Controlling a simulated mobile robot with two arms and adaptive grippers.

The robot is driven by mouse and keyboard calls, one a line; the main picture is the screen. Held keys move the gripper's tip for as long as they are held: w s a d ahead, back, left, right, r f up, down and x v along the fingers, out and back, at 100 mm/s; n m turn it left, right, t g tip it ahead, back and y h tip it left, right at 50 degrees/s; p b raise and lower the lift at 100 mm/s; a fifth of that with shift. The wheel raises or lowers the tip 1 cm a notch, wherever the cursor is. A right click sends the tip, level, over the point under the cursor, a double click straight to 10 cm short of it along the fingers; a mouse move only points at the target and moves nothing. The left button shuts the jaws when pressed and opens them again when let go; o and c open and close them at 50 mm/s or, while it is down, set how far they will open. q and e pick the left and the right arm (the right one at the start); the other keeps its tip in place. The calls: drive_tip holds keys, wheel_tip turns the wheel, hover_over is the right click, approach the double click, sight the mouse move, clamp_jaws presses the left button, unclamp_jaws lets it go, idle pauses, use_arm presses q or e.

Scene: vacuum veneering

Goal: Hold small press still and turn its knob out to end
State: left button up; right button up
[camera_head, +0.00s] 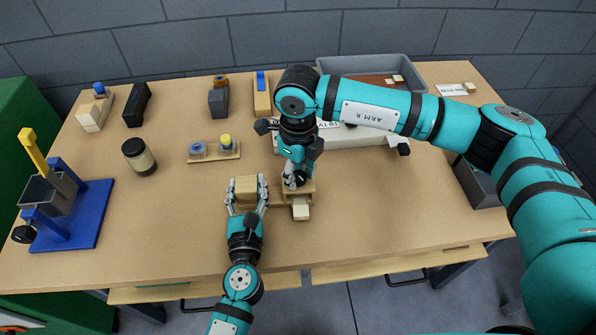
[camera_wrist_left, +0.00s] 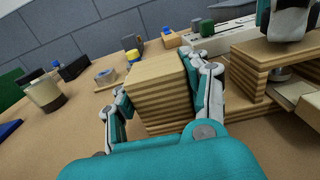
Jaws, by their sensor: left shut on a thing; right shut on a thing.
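The small press (camera_wrist_left: 250,70) is a layered plywood frame with a thick plywood block (camera_wrist_left: 160,95) at its left side. My left gripper (camera_head: 247,192) is shut on this block, one finger on each side; the block also shows in the head view (camera_head: 246,184). My right gripper (camera_head: 296,180) points down over the top of the press and is shut on its knob, which the fingers mostly hide. Under the press's upper arm, a round metal foot (camera_wrist_left: 278,73) shows in the left wrist view. A pale wooden strip (camera_head: 300,210) sticks out at the front of the press.
A long pale box (camera_head: 350,134) lies right behind my right gripper. A small board with two round pots (camera_head: 214,152) and a dark-lidded jar (camera_head: 138,156) stand to the left. A blue-based press (camera_head: 75,215) is at the far left. The front table strip is clear.

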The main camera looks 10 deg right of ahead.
sight(299, 175)
drive_tip(key=n, duration=0.6)
drive_tip(key=shift+s+f, duration=0.15)
drive_tip(key=shift+f, duration=0.15)
drive_tip(key=n, duration=0.6)
drive_tip(key=shift+n, duration=3)
clamp_jaws()
drive_tip(key=shift+r+n, duration=0.1)
drive_tip(key=shift+n, duration=3)
drive_tip(key=o, duration=1.2)
unclamp_jaws()
drive_tip(key=shift+c, duration=0.2)
drive_tip(key=shift+r, duration=0.1)
wheel_tip(299, 175, up, 12)
